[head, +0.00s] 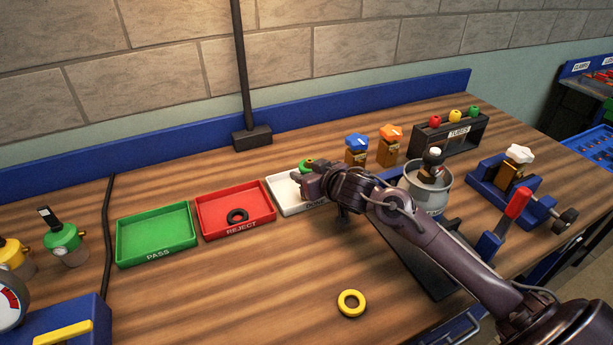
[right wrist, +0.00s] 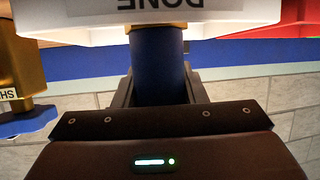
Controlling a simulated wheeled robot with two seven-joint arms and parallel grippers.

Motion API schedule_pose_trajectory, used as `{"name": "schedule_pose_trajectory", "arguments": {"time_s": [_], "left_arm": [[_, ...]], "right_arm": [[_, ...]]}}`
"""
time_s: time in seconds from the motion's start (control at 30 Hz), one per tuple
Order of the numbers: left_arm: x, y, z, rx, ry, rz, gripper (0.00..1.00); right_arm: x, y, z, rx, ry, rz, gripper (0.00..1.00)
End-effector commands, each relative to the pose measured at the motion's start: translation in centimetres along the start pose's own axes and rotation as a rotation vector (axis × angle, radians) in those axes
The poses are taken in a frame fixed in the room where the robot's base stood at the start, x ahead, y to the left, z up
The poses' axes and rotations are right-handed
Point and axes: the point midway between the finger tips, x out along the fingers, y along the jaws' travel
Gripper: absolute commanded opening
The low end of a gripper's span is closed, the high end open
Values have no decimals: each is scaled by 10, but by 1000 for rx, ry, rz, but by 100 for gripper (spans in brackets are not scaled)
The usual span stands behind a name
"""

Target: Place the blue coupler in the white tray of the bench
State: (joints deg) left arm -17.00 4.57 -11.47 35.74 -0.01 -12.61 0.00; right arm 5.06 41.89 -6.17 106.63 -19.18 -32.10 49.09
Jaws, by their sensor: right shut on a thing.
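The white tray (head: 284,205), lettered DONE, stands on the wooden bench to the right of the red tray. My right gripper (head: 308,183) is over this tray in the head view and covers part of it. In the right wrist view, my right gripper (right wrist: 157,92) is shut on the blue coupler (right wrist: 157,65), a blue cylinder with a tan end. The white tray (right wrist: 225,12) shows upside down beside it there. The coupler cannot be made out behind the gripper in the head view. I cannot tell whether it touches the tray. My left gripper is out of view.
A green tray (head: 157,258) and a red tray (head: 205,228) holding a black ring (head: 237,215) lie to the left. Blue-topped (head: 356,156) and orange-topped (head: 389,152) brass valves stand behind my gripper. A grey pot (head: 440,198) is to the right. A yellow ring (head: 351,303) lies in front.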

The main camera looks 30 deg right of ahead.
Motion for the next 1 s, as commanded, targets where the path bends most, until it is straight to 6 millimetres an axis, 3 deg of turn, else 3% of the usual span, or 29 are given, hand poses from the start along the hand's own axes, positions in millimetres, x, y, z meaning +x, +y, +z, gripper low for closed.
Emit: {"name": "schedule_pose_trajectory", "arguments": {"time_s": [0.43, 0.47, 0.6, 1.0], "left_arm": [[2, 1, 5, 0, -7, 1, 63], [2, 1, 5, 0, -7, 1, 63], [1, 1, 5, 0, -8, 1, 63], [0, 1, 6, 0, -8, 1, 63]], "right_arm": [[3, 0, 8, 0, 3, 0, 8], [3, 0, 8, -1, 1, 0, 40], [3, 0, 8, -1, 1, 0, 59], [-2, 0, 6, 0, 0, 0, 60]]}}
